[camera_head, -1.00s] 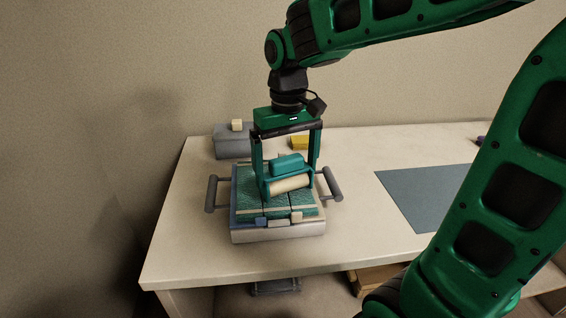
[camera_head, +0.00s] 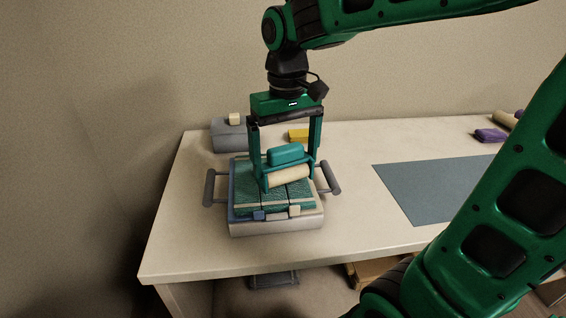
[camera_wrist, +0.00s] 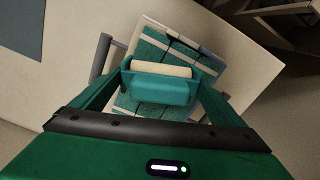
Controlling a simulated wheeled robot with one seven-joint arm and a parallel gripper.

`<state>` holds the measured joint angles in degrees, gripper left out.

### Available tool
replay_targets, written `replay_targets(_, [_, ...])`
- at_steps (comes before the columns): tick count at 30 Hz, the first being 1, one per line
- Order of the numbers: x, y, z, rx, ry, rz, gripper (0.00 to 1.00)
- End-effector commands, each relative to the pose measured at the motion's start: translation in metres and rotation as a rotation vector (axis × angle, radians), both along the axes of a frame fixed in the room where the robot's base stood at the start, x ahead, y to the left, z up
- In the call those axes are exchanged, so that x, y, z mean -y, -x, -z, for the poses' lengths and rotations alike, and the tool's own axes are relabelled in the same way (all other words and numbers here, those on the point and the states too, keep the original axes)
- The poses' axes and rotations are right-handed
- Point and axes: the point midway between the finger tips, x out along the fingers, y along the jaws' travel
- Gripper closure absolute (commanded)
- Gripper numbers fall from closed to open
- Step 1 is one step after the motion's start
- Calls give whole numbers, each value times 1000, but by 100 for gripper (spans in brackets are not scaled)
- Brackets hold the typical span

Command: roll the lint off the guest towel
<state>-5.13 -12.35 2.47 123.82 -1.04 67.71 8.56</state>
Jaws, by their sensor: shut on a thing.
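My gripper (camera_head: 287,168) is shut on the teal handle of the lint roller (camera_head: 286,153). The roller's cream cylinder (camera_head: 290,177) faces the front, over the towel. In the wrist view the lint roller (camera_wrist: 160,90) sits between my fingers with its cream cylinder (camera_wrist: 161,69) on the far side. The teal guest towel (camera_head: 298,196) with pale stripes lies folded on a light tray-like base (camera_head: 277,227) with grey side handles. It also shows in the wrist view (camera_wrist: 151,50). I cannot tell whether the cylinder touches the towel.
A grey box (camera_head: 228,136) with a small cream block stands behind on the left, and a yellow item (camera_head: 298,135) is behind my gripper. A blue-grey mat (camera_head: 430,190) lies right. A purple item (camera_head: 490,135) is at the far right. The table's front left is clear.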

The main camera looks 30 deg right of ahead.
Motion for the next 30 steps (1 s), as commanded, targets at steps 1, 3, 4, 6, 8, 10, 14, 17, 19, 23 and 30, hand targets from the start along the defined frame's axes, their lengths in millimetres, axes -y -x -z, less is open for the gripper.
replay_targets(1, [0,-1,-4,2,0,0,24])
replay_targets(3, [0,-1,-9,2,0,0,24])
replay_targets(4, [0,-1,-11,2,0,0,24])
replay_targets(6, [0,-1,-16,3,0,0,24])
replay_targets(8, [0,0,-20,2,0,0,24])
replay_targets(10, [0,0,-25,2,0,0,24])
replay_targets(14, [0,0,-33,2,0,0,24])
replay_targets(17, [0,-1,-40,3,-1,0,24])
replay_targets(19, [0,-1,-43,2,0,0,24])
replay_targets(23, [0,0,-46,1,0,0,24])
replay_targets(30, [0,0,-46,1,0,0,24])
